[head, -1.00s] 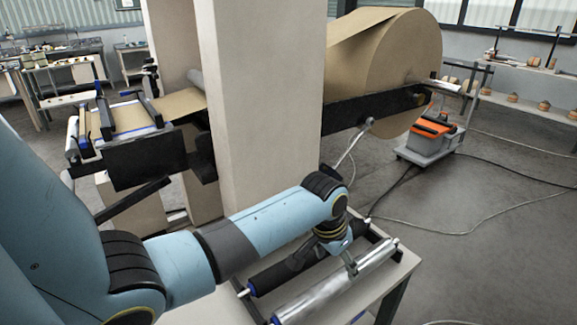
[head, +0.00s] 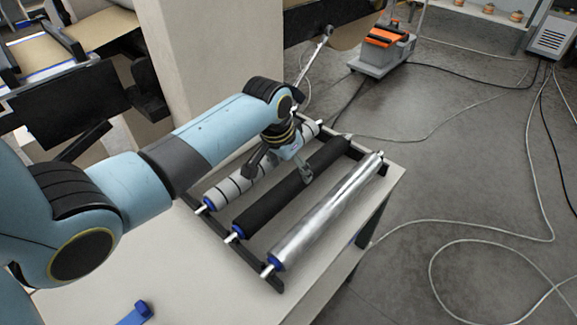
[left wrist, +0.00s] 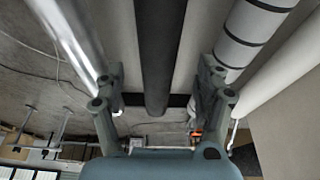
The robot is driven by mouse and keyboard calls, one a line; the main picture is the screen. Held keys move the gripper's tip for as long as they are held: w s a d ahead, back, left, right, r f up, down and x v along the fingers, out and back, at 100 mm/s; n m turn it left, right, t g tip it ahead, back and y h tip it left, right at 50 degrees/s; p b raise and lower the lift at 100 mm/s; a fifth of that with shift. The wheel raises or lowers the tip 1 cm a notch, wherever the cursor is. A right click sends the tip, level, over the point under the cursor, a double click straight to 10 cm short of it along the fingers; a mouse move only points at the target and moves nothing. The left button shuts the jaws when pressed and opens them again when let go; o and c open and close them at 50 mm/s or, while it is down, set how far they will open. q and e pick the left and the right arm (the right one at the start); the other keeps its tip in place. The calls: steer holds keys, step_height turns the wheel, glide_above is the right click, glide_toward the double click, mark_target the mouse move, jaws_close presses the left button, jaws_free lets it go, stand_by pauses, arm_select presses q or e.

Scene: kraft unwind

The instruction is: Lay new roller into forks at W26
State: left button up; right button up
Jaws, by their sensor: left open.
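Three rollers lie side by side in a dark rack (head: 262,275) on a pale table. The striped white roller (head: 225,187) is on the left, the black roller (head: 285,195) in the middle and the shiny metal roller (head: 330,212) on the right. The pictures do not show which is the new one. My left gripper (head: 279,172) is open and empty above the black roller, one finger to each side. In the left wrist view the black roller (left wrist: 158,50) runs between the spread fingers (left wrist: 160,88). Contact cannot be told. No W26 label is readable. My right gripper is not in view.
A pale machine column (head: 215,70) stands behind my left arm. Dark machine brackets (head: 65,105) are at upper left. A blue item (head: 135,314) lies on the table's near part. A cart with an orange top (head: 385,45) and loose cables are on the floor beyond.

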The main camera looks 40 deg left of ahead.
mark_target(295, 175)
arm_select(q)
steer(key=b+x, duration=0.4)
steer(key=x, duration=0.1)
steer(key=shift+d+f, duration=0.1)
steer(key=shift+f, duration=0.1)
steer(key=shift+w+f+b, duration=0.25)
steer(key=shift+f+b, duration=0.3)
steer(key=shift+f, duration=0.05)
steer(key=shift+w+f, duration=0.1)
steer(key=shift+f, duration=0.15)
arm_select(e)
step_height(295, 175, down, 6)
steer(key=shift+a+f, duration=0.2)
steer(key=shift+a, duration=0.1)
arm_select(q)
steer(key=c, duration=1)
jaws_close()
steer(key=shift+r, duration=0.1)
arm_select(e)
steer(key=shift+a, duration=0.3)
